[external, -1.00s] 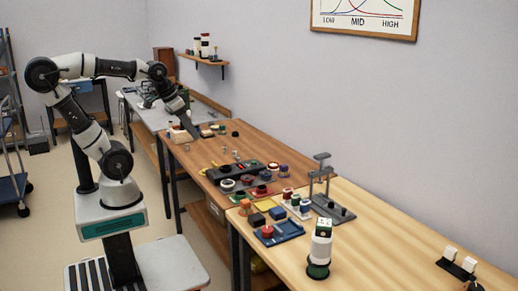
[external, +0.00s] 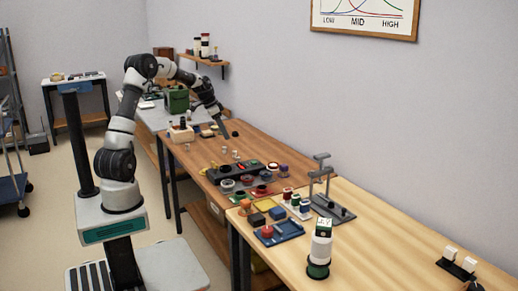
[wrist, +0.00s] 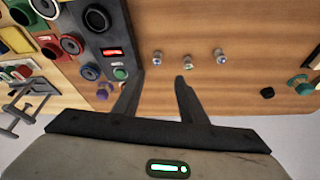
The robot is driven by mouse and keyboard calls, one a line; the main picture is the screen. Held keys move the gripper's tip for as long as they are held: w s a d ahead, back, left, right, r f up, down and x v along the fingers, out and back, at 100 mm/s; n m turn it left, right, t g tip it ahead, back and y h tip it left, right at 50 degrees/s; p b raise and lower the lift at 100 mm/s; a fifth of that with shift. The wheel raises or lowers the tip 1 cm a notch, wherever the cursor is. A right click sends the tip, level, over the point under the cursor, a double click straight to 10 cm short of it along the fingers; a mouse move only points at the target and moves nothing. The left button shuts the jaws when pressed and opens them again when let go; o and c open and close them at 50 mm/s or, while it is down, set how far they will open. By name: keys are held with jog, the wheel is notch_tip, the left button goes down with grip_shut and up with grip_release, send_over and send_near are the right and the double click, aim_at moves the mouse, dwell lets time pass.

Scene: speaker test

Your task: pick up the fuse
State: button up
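Three small silvery pieces stand in a loose row on the wooden bench: a left one (wrist: 157,57), a middle one (wrist: 186,61) and a right one (wrist: 219,56). They look like small fuses, but I cannot tell which one the task names. They also show tiny in the external view (external: 224,150). My gripper (wrist: 160,78) is open and empty, its two dark fingers apart. In the wrist view the left and middle pieces lie just beyond the fingertips. In the external view my gripper (external: 225,136) is above the bench, behind the pieces.
A dark panel (wrist: 95,45) with round parts and a red display lies left of the pieces. A small black knob (wrist: 267,93) and a teal-green part (wrist: 299,84) are to the right. The bench (wrist: 225,90) around the pieces is mostly clear. The wall is close behind.

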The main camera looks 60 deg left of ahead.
jog(key=b, duration=0.2)
send_near(237, 158)
jog(key=f, duration=0.1)
jog(key=w+f, duration=0.1)
jog(key=f, duration=0.1)
jog(key=w+f, duration=0.1)
jog(key=shift+a+f, duration=0.3)
jog(key=shift+a, duration=0.1)
jog(key=b+x, duration=0.1)
jog(key=x, duration=0.4)
jog(key=shift+d+f, duration=0.15)
jog(key=shift+d, duration=0.05)
grip_shut()
